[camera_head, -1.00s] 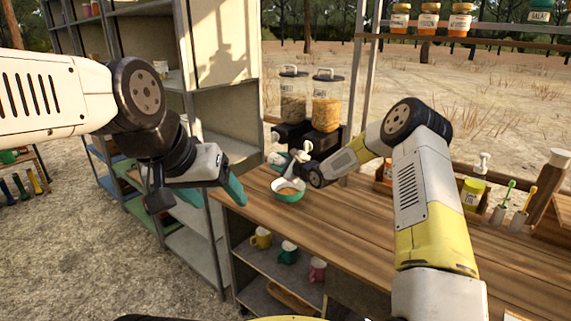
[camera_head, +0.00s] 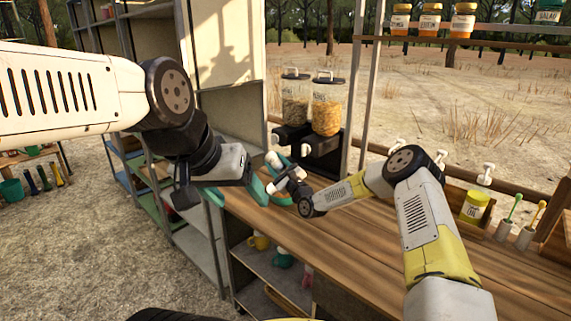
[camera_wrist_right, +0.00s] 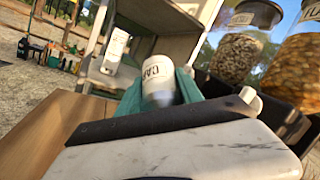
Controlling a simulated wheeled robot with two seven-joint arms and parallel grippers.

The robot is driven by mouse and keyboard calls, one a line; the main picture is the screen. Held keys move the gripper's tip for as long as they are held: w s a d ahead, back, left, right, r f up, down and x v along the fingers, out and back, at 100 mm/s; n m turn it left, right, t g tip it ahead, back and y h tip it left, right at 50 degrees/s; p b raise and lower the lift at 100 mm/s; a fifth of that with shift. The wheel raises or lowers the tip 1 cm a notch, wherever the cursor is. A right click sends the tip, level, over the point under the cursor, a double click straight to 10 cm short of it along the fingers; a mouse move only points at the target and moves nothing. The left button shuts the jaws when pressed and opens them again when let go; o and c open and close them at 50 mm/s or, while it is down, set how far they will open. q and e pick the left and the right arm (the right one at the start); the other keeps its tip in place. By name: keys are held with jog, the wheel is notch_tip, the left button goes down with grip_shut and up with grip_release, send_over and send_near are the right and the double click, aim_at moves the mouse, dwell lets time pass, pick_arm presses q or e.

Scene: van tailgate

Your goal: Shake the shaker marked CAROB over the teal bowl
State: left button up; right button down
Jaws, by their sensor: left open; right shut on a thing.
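My right gripper (camera_head: 280,174) is shut on a white shaker (camera_head: 272,158) near the counter's far left end. In the right wrist view the shaker (camera_wrist_right: 157,72) sits tilted between teal fingers, and its partly visible label begins "CA". The teal bowl (camera_head: 281,199) stands on the counter just below the right gripper, mostly hidden behind it. The bowl's contents cannot be seen now. My left gripper (camera_head: 237,194) is open and empty, left of the bowl, with its fingers by the counter's left edge.
Two food dispensers (camera_head: 326,108) stand behind the bowl on the wooden counter (camera_head: 370,250). Mugs (camera_head: 282,258) sit on the shelf below. A tall shelf unit (camera_head: 225,90) stands at the left.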

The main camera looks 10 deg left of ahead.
jog(key=shift+r, duration=0.1)
jog(key=shift+r, duration=2.4)
jog(key=shift+f, duration=2.5)
jog(key=shift+r, duration=2.5)
